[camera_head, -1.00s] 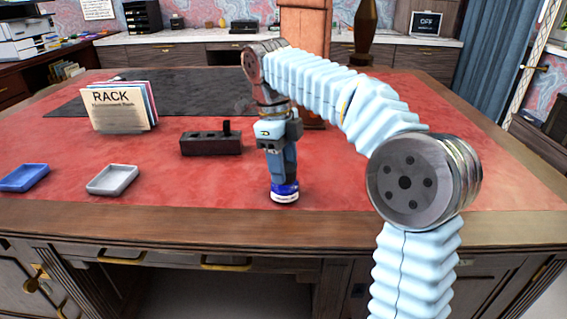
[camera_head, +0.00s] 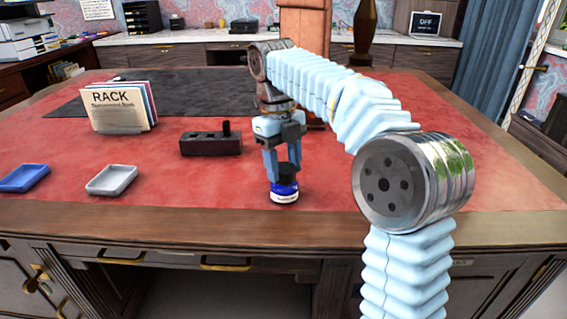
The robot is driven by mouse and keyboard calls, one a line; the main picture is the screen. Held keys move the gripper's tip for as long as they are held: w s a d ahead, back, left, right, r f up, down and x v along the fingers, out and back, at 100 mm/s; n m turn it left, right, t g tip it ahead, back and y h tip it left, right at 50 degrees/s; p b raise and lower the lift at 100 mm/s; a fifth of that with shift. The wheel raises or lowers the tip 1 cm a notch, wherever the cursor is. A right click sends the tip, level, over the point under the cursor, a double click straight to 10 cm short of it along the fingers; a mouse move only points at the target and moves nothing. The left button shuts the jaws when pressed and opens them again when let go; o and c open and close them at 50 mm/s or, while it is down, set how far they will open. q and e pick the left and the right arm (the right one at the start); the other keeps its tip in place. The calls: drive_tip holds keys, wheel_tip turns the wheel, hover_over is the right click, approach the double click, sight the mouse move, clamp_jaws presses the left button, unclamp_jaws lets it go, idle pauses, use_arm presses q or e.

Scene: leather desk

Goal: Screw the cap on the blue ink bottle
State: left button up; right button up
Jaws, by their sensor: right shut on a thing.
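The blue ink bottle (camera_head: 284,196) stands upright on the red desk top near the front edge, with a white label band low on its front. A black cap (camera_head: 287,171) sits at the top of the bottle, between my right gripper's fingers. My right gripper (camera_head: 283,169) points straight down from above and is shut on the cap. The fingers partly hide the cap, and I cannot tell how tightly it sits on the neck. My left gripper is not in view.
A dark block with holes (camera_head: 210,143) lies behind and left of the bottle. A grey tray (camera_head: 112,180) and a blue tray (camera_head: 22,178) lie at the left. A folder rack (camera_head: 122,107) stands behind them. The red surface right of the bottle is clear.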

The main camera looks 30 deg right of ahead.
drive_tip(key=shift+a+f+m, duration=0.1)
drive_tip(key=shift+f+m, duration=0.1)
drive_tip(key=shift+m, duration=0.2)
drive_tip(key=shift+r+m, duration=0.1)
drive_tip(key=shift+m, duration=0.9)
drive_tip(key=shift+m, duration=0.3)
drive_tip(key=shift+y, duration=0.3)
drive_tip(key=m, duration=0.3)
drive_tip(key=shift+m, duration=0.4)
drive_tip(key=o, duration=1.1)
drive_tip(key=shift+d, duration=0.2)
